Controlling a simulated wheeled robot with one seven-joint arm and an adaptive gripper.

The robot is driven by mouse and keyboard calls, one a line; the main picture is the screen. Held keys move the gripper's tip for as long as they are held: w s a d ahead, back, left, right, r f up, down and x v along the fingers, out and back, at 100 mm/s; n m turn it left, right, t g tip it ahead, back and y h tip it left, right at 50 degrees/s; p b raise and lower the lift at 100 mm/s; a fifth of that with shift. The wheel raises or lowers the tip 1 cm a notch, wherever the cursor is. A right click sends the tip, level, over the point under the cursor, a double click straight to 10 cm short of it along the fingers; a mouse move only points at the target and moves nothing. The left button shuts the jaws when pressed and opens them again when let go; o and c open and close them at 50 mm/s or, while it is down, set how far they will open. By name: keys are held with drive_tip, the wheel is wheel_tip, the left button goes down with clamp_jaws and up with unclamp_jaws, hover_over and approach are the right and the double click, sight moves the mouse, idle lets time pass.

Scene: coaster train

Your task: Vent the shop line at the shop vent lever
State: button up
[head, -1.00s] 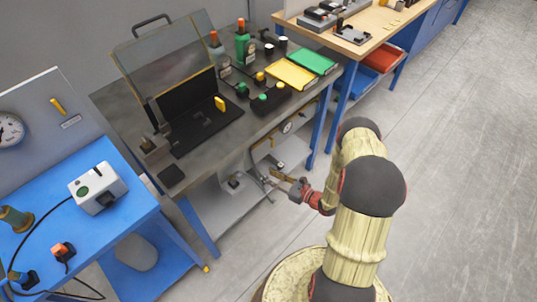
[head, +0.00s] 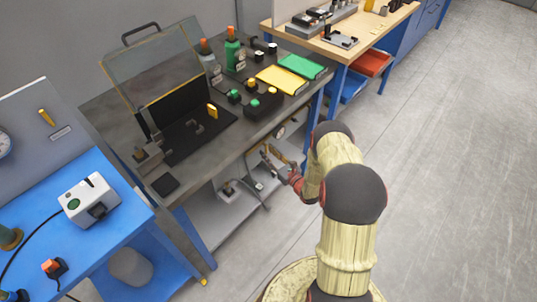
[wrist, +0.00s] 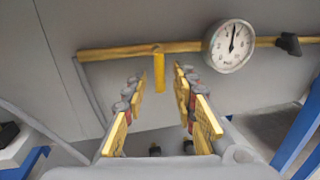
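A yellow pipe (wrist: 115,52) runs across the grey panel under the dark bench. A short yellow lever (wrist: 158,72) hangs straight down from it; I take it for the shop vent lever. In the wrist view the lever shows between the fingers of my gripper (wrist: 160,88), which is open, with nothing gripped. The lever appears beyond the fingertips; whether either finger touches it I cannot tell. A round white gauge (wrist: 230,46) sits on the pipe to the lever's right. In the head view my gripper (head: 268,160) is by the bench's front underside; the lever cannot be made out there.
A black knob or fitting (wrist: 288,43) is at the pipe's right. A blue bench leg (wrist: 302,130) stands at lower right. The bench top (head: 190,175) overhangs the lower shelf (head: 215,220). Open floor (head: 440,170) lies to the right.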

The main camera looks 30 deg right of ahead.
drive_tip(key=shift+w, duration=0.15)
drive_tip(key=shift+c, duration=1.1)
clamp_jaws()
